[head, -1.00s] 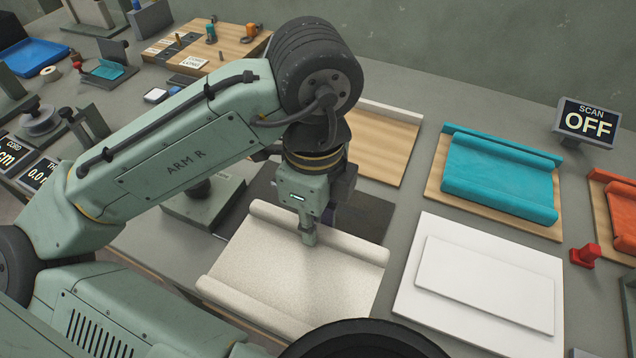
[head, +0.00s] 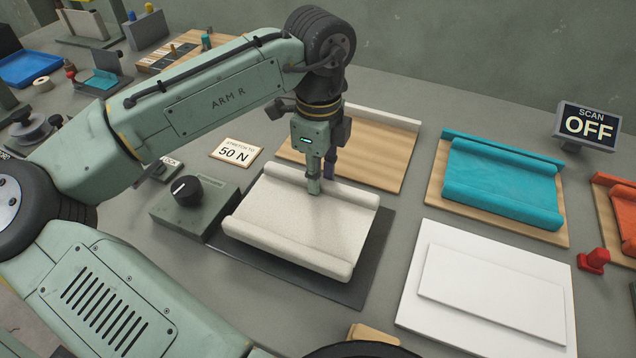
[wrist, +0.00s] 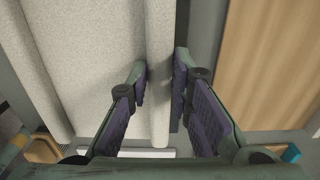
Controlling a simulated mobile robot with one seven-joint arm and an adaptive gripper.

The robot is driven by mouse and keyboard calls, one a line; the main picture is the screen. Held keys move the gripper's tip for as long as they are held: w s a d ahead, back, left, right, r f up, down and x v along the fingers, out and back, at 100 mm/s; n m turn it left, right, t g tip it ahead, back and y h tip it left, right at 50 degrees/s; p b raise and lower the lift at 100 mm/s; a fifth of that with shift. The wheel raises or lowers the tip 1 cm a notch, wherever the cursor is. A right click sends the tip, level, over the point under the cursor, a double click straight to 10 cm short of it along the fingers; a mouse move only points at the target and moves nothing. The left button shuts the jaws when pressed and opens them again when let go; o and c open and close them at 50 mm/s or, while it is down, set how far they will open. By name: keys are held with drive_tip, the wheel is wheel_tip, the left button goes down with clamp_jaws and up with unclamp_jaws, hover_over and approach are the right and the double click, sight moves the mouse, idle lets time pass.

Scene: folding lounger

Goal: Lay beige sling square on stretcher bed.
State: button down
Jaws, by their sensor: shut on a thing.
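The beige sling (head: 300,222) is a flat cloth with a rolled hem along its far and near sides. My gripper (head: 315,188) is shut on the far hem, near its middle. In the wrist view the fingers (wrist: 160,88) stand on either side of that hem. The sling is over the dark stretcher bed (head: 372,268), whose surface shows along the right and near sides. Its edges look roughly parallel to the bed's. The sling hides most of the bed, and I cannot tell whether it touches it.
A knob box (head: 190,205) stands just left of the bed, with a "STRETCH TO 50 N" sign (head: 237,150) behind. A wooden board (head: 385,150) lies behind the sling. A white slab (head: 485,290) and a teal sling (head: 500,180) on its board are to the right.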

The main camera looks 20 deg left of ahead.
drive_tip(key=shift+f, duration=0.2)
drive_tip(key=shift+f, duration=0.6)
drive_tip(key=c, duration=1.4)
unclamp_jaws()
drive_tip(key=shift+c, duration=0.2)
wheel_tip(320, 180, up, 13)
drive_tip(key=b, duration=0.1)
drive_tip(key=shift+r, duration=0.1)
